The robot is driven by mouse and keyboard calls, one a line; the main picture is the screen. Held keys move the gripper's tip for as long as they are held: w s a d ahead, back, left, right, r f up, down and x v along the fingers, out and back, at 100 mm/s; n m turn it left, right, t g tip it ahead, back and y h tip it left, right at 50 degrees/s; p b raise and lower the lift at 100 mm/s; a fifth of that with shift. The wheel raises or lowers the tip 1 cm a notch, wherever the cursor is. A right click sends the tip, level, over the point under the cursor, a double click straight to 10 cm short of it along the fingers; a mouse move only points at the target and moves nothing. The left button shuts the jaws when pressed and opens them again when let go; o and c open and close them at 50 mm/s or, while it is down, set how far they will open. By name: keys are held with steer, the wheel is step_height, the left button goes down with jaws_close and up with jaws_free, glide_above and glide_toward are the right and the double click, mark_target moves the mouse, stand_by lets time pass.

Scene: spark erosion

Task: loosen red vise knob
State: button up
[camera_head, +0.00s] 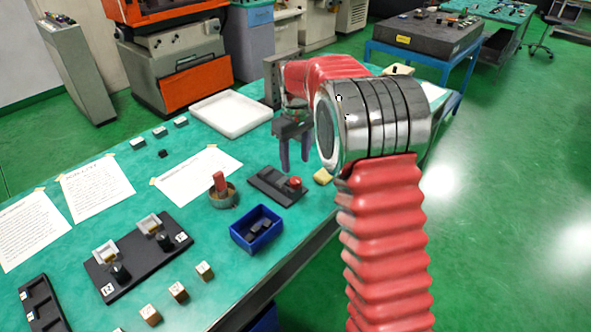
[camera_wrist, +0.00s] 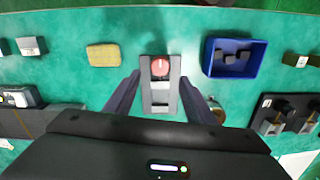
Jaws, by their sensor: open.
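The small dark vise (camera_head: 268,184) lies on the green table, with its round red knob (camera_head: 295,183) at the end nearer the table's front edge. In the wrist view the vise (camera_wrist: 160,108) is centred below me, with the red knob (camera_wrist: 160,67) at its upper end. My gripper (camera_head: 294,164) is open and points down above the vise. In the wrist view my gripper (camera_wrist: 160,78) has one finger on each side of the vise. Nothing is between the fingertips at their height, as far as I can see; they look apart from the knob.
A blue bin (camera_head: 240,241) with dark pieces stands beside the vise. A yellow block (camera_head: 322,176) lies on the other side, partly behind my arm. A round dish (camera_head: 222,200) holds a red upright piece.

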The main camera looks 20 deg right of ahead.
step_height(320, 180, up, 6)
steer(key=shift+r, duration=0.25)
stand_by(0.4)
steer(key=s+f+m, duration=0.2)
steer(key=s+f, duration=0.2)
steer(key=s+a+r+m+t, duration=0.1)
steer(key=s+r, duration=0.3)
steer(key=s, duration=1.1)
steer(key=s+a+r+m+t, duration=0.2)
steer(key=s+a+r+t, duration=0.1)
steer(key=s, duration=1.3)
steer(key=shift+s+r+t, duration=0.25)
steer(key=shift+r+t, duration=0.45)
steer(key=shift+t, duration=0.1)
